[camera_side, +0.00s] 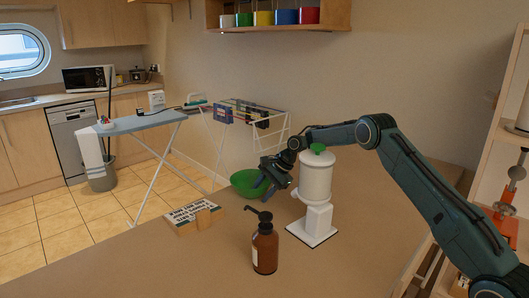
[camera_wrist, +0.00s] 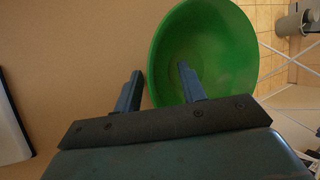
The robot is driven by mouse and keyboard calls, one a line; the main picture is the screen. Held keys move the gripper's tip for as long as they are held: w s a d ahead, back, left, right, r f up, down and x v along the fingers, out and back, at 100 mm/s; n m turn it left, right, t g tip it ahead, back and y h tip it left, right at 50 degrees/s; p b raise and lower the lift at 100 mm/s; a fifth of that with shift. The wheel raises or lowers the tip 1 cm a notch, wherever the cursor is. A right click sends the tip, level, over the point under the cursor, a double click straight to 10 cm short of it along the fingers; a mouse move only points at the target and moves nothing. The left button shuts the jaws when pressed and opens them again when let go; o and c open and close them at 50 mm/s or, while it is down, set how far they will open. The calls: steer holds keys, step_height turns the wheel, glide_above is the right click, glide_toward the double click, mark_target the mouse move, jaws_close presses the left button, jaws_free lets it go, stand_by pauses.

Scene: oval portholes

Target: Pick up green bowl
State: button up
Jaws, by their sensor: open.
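In the wrist view the green bowl (camera_wrist: 225,50) fills the upper middle, seen from above, and looks empty. My gripper (camera_side: 266,184) is at the bowl's right side. In the wrist view my gripper (camera_wrist: 160,85) is open, with one finger outside the bowl's left rim and the other over the bowl's inside. The near rim lies between the two fingers. I cannot tell whether either finger touches the bowl.
A white dispenser (camera_side: 316,185) with a green knob stands close to my gripper. A brown pump bottle (camera_side: 265,247) and a sign block (camera_side: 193,215) are nearer the front. The table's left edge drops to a tiled floor (camera_side: 60,240). The front right tabletop is clear.

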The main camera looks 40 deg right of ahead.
jaws_close()
stand_by(0.3)
steer(key=shift+r, duration=5.05)
